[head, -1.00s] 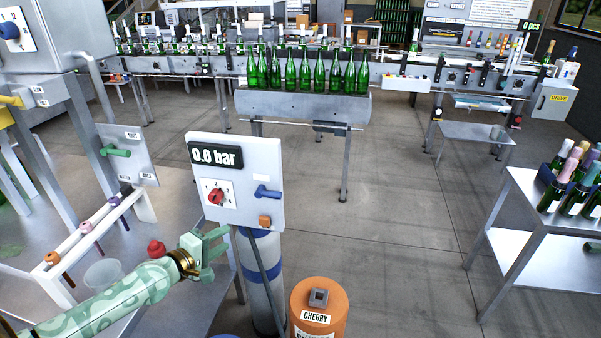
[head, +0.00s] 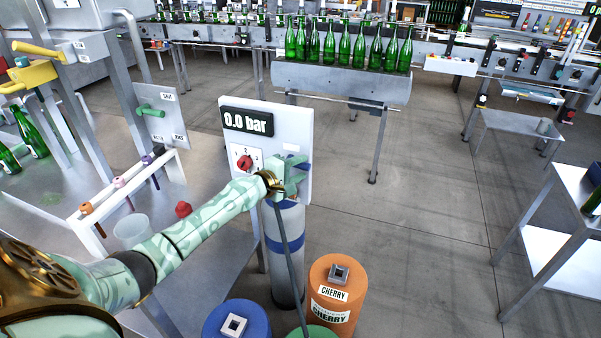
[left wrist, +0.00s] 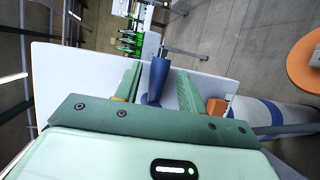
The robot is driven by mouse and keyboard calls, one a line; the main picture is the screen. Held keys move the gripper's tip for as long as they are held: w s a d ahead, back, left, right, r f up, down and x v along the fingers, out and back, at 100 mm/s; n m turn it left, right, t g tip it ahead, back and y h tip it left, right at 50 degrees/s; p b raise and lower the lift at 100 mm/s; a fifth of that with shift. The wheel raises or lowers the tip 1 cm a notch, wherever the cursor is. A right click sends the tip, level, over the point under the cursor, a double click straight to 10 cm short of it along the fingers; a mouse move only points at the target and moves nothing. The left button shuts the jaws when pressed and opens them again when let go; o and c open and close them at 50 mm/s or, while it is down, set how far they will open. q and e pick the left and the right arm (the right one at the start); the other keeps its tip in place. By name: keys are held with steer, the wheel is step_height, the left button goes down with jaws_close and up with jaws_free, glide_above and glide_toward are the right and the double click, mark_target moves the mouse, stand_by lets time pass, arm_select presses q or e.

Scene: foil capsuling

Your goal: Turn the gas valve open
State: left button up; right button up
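A white panel (head: 228,150) with a display reading 0.0 bar (head: 247,122) and a red dial (head: 245,162) stands above a grey gas cylinder (head: 288,255) with blue bands. My left gripper (head: 297,172) is at the panel's right side and hides much of the valve handle. In the left wrist view, the blue valve handle (left wrist: 158,76) lies between the two green fingers of my left gripper (left wrist: 158,68). The fingers are open, with a visible gap on both sides of the handle. My right gripper is not in view.
An orange button (left wrist: 217,106) sits beside the right finger in the left wrist view. An orange CHERRY drum (head: 332,293) and a blue drum (head: 236,318) stand in front. A rack with small coloured pieces (head: 118,181) is left. The floor right of the panel is clear.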

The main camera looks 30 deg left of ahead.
arm_select(q)
steer(key=shift+w+d, duration=0.1)
steer(key=shift+w, duration=0.4)
jaws_close()
